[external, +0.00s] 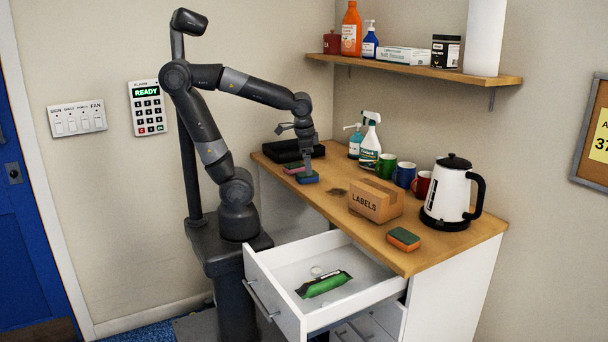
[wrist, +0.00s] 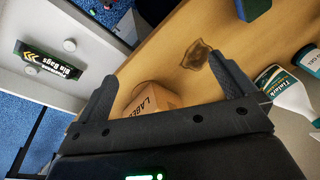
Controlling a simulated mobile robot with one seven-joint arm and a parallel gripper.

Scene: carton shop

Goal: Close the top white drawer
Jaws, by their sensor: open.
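The top white drawer (external: 285,318) is pulled far out of the white cabinet, with its grey handle (external: 262,300) on the front panel. A green bin bags pack (external: 325,284) and a small round pale item lie in it. The drawer's inside also shows at the left of the wrist view (wrist: 90,28), with the pack (wrist: 48,60). My gripper (external: 303,172) is over the far left part of the wooden counter, well away from the drawer handle. Its fingers (wrist: 163,68) are apart with nothing held between them.
The wooden counter (external: 370,232) holds a labels carton (external: 375,202), a sponge (external: 403,239), a kettle (external: 450,195), mugs (external: 405,175), bottles (external: 370,142) and a black tray (external: 290,151). A blue block (external: 307,179) lies below my gripper. A blue door (external: 30,210) stands at left.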

